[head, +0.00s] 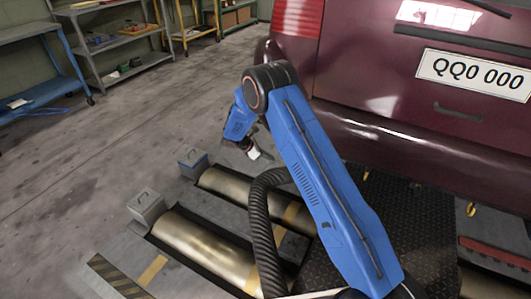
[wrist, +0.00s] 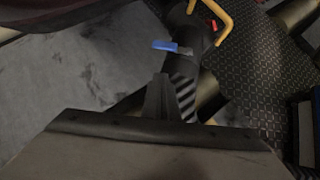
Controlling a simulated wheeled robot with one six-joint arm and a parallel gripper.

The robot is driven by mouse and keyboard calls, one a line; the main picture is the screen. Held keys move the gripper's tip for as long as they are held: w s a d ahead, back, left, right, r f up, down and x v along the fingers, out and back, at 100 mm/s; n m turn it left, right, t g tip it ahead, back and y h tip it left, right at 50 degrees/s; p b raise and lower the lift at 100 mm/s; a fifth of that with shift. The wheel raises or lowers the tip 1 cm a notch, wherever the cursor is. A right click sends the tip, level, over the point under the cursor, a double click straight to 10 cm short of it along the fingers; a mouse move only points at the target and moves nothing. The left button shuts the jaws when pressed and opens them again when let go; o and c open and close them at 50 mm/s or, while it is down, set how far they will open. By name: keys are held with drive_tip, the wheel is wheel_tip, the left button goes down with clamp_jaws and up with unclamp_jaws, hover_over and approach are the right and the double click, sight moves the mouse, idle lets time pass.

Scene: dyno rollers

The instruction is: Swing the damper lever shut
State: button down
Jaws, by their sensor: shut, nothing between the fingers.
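The damper lever (wrist: 172,46) is a small blue flat handle in the upper middle of the wrist view. It sticks out to the left, crosswise to the dark exhaust pipe (wrist: 186,68). My gripper (wrist: 158,82) is shut and empty, pointing up the picture below the lever, with a visible gap between them in the picture. In the head view my gripper (head: 250,151) hangs over the floor near the rollers, left of the car's rear bumper. I cannot make out the lever in the head view.
A yellow bent handle (wrist: 229,18) stands right of the lever. In the head view a black ribbed hose (head: 262,225) curves beside my arm over the metal rollers (head: 205,246). The maroon car (head: 400,75) stands behind. Open floor (head: 90,165) lies to the left.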

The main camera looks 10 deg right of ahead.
drive_tip(key=w+d+f, duration=0.1)
drive_tip(key=d+f, duration=0.2)
drive_tip(key=d, duration=0.3)
drive_tip(key=shift+w+d, duration=0.25)
drive_tip(key=shift+d, duration=0.15)
drive_tip(key=shift+r, duration=0.1)
drive_tip(key=shift+w+d+m+g, duration=0.2)
drive_tip(key=shift+w+d+m, duration=0.1)
drive_tip(key=shift+d, duration=0.2)
drive_tip(key=shift+w+d+m+g, duration=0.2)
drive_tip(key=shift+d+m, duration=0.1)
drive_tip(key=shift+d, duration=0.15)
